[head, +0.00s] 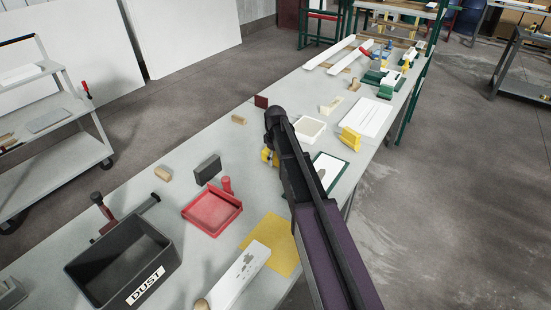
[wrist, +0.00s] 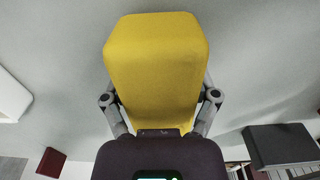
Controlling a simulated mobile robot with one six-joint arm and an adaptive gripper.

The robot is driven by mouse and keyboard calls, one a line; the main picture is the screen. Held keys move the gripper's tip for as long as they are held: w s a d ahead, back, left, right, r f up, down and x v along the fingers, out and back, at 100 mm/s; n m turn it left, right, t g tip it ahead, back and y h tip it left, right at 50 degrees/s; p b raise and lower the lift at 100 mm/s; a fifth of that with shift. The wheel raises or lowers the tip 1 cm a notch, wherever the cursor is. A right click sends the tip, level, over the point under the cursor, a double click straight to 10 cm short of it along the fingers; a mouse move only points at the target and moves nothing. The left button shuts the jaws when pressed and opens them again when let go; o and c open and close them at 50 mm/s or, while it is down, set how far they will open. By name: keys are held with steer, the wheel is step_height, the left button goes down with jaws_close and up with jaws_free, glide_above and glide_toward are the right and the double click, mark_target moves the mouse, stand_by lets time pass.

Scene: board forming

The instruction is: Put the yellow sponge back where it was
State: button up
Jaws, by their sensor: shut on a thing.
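The yellow sponge (wrist: 155,65) fills the middle of the wrist view, between the two fingers of my gripper (wrist: 160,97). My gripper is shut on it, with a finger on each side. In the head view only small yellow parts of the sponge (head: 266,155) show beside my gripper (head: 270,153), over the middle of the grey table (head: 165,215). My arm hides most of the sponge there. I cannot tell whether the sponge touches the table.
A dark grey block (head: 207,168), a red dustpan-like tray (head: 212,210) and a black DUST bin (head: 125,262) stand to the left. A white open box (head: 309,129) and a yellow object (head: 350,138) are to the right. A dark red block (head: 261,101) lies behind. Bare table lies between them.

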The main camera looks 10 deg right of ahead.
steer(key=shift+f+b, duration=0.3)
steer(key=o, duration=1)
steer(key=shift+c, duration=0.2)
steer(key=shift+r, duration=0.15)
step_height(320, 180, up, 8)
steer(key=p, duration=0.8)
steer(key=shift+r+p, duration=0.2)
steer(key=shift+p, duration=0.15)
stand_by(0.3)
steer(key=s+m, duration=0.9)
steer(key=s, duration=1.8)
steer(key=shift+s, duration=0.1)
